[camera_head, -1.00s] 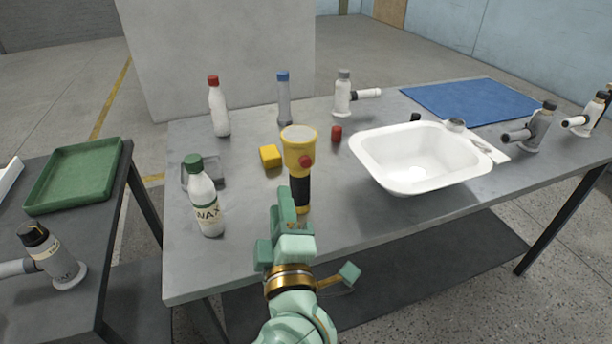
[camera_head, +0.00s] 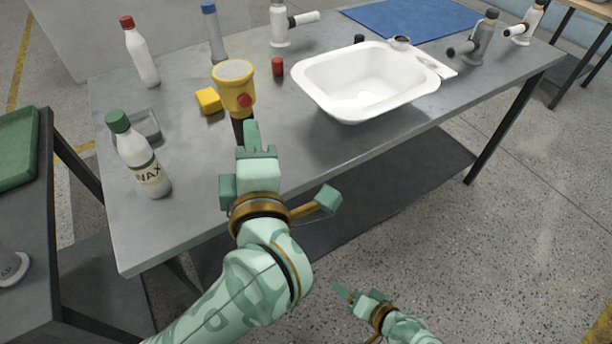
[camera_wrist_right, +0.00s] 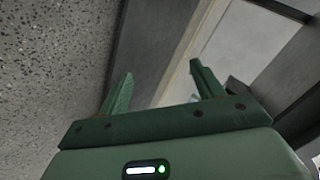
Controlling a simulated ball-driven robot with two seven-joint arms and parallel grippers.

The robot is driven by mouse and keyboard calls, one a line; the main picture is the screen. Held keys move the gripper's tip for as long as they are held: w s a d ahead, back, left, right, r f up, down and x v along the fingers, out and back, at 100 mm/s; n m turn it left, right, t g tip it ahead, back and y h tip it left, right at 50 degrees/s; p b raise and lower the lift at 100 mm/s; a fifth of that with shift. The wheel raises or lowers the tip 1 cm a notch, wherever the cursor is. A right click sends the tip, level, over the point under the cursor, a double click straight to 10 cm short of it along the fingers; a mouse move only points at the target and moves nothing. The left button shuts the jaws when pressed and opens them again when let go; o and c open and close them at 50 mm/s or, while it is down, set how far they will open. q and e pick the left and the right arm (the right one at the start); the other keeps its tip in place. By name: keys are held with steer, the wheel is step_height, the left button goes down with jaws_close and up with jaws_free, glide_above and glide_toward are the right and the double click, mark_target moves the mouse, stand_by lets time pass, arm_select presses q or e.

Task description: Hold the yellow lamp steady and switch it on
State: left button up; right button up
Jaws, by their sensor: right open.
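The yellow lamp (camera_head: 234,88) stands near the front edge of the grey table, with a round pale lens on top, a red button (camera_head: 244,101) on its side and a dark handle. My left gripper (camera_head: 250,138) is in front of the handle and hides most of it. Whether its fingers are closed around the handle cannot be seen. My right gripper (camera_head: 345,292) is low, in front of the table and away from the lamp. Its two fingers are apart and empty in the right wrist view (camera_wrist_right: 163,85).
A yellow block (camera_head: 208,101), a red cap (camera_head: 278,67) and a white basin (camera_head: 366,84) are near the lamp. A green-capped bottle (camera_head: 138,155), a grey dish (camera_head: 146,126) and a red-capped bottle (camera_head: 141,52) stand left. The front table area between bottle and gripper is clear.

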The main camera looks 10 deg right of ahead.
mark_target(242, 115)
steer(key=w+a+r+m+t+y, duration=0.1)
steer(key=w+a+r+m+t, duration=0.1)
steer(key=r, duration=0.7)
steer(key=w+a+r+m+t+y, duration=0.2)
steer(key=w+a+r+m, duration=0.1)
steer(key=r, duration=0.6)
steer(key=w+a+r+m+t+y, duration=0.1)
steer(key=w+a+r+m, duration=0.1)
steer(key=w+r, duration=0.3)
steer(key=shift+w+a+r+m+t+y, duration=0.15)
steer(key=shift+r+m, duration=0.15)
steer(key=shift+r, duration=0.4)
steer(key=shift+w+a+r+m+t+y, duration=0.1)
steer(key=shift+r+m, duration=0.2)
steer(key=shift+r, duration=0.45)
steer(key=shift+w+a+r+m+t+y, duration=0.15)
steer(key=shift+r+m, duration=0.15)
steer(key=shift+r, duration=0.4)
steer(key=w+a+r+m, duration=0.35)
steer(key=r+m, duration=0.25)
steer(key=m, duration=0.9)
steer(key=x, duration=1.5)
steer(key=shift+w+d+f, duration=0.15)
steer(key=shift+w+d, duration=0.15)
